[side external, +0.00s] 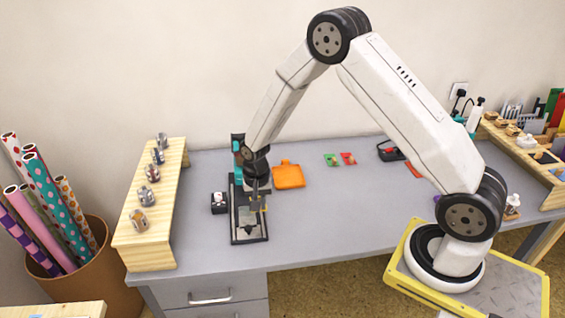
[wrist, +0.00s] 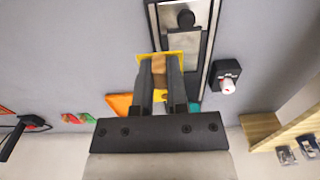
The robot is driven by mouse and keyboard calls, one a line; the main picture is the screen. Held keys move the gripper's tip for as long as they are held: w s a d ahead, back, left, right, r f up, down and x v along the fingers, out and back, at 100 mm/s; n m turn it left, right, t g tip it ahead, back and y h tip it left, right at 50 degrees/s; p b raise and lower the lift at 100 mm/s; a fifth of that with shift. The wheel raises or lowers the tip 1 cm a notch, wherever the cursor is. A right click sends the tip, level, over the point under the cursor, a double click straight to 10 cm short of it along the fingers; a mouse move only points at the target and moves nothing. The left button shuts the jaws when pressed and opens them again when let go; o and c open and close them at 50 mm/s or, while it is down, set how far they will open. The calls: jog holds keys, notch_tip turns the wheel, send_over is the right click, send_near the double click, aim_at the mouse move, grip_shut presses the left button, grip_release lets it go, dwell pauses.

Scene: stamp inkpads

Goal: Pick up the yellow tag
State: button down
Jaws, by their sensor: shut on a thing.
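The yellow tag (wrist: 146,73) is at my fingertips in the wrist view, with its edges showing around both fingers. My gripper (wrist: 160,66) is shut on it, and a tan strip shows between the fingers. In the side view my gripper (side external: 257,198) points down over the black-framed tray (side external: 236,232), and only a small yellow bit of the tag (side external: 265,206) shows. The fingers hide much of the tag. I cannot tell whether it touches the tray.
A small black block with a white-and-red top (side external: 218,203) stands left of the tray. An orange pad (side external: 289,177) lies to the right, with green (side external: 331,160) and red (side external: 348,158) packets farther back. A wooden shelf (side external: 128,230) stands left. The desk's front right is clear.

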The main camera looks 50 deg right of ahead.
jog(key=s+r, duration=0.4)
jog(key=s, duration=0.5)
jog(key=shift+a, duration=0.15)
dwell(0.4)
jog(key=w+d, duration=0.1)
jog(key=d, duration=0.8)
jog(key=w+d+f, duration=0.1)
jog(key=d, duration=0.9)
jog(key=shift+w+d+f, duration=0.15)
jog(key=shift+w+f, duration=0.1)
jog(key=shift+w, duration=0.15)
jog(key=shift+w, duration=0.1)
